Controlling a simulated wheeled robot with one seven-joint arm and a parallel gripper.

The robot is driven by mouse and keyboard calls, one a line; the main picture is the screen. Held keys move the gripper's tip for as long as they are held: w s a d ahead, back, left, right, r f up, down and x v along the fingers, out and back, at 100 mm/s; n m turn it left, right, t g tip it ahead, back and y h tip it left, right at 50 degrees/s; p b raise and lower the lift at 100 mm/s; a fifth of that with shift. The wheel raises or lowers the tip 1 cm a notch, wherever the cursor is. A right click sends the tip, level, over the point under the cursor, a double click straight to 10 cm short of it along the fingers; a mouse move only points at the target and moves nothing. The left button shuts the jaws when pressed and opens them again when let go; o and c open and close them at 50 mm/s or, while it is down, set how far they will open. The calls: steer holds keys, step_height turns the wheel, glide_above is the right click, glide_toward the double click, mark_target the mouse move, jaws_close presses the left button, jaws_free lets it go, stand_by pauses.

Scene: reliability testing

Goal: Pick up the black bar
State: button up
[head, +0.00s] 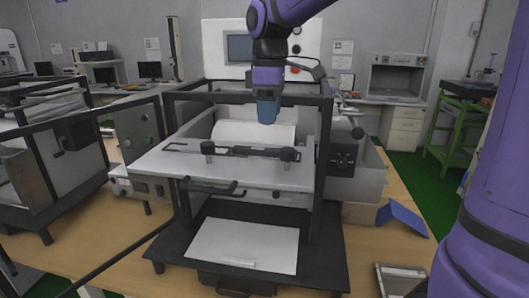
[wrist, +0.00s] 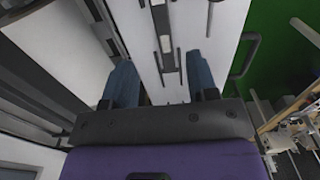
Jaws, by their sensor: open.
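A long, thin black bar (head: 248,151) with two round black knobs lies across the flat light plate (head: 240,172) of the machine in the middle. A dark bar-shaped part (wrist: 166,45) also shows in the wrist view, ahead of and between my fingers. My gripper (head: 267,112) has blue fingers pointing down, above and behind the bar in the head view, over the white roll area. In the wrist view my gripper (wrist: 161,78) has its two fingers apart with nothing between them. I see no contact with the bar.
A black frame (head: 325,150) stands around the plate, with uprights beside my gripper. A black handle (head: 210,187) is on the plate's front edge. A white sheet (head: 245,245) lies on the lower tray. A blue folded item (head: 403,219) rests on the wooden table at the right.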

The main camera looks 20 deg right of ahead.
mark_target(266, 149)
steer(key=f, duration=0.8)
steer(key=shift+a+f, duration=0.1)
steer(key=shift+a, duration=0.25)
jaws_close()
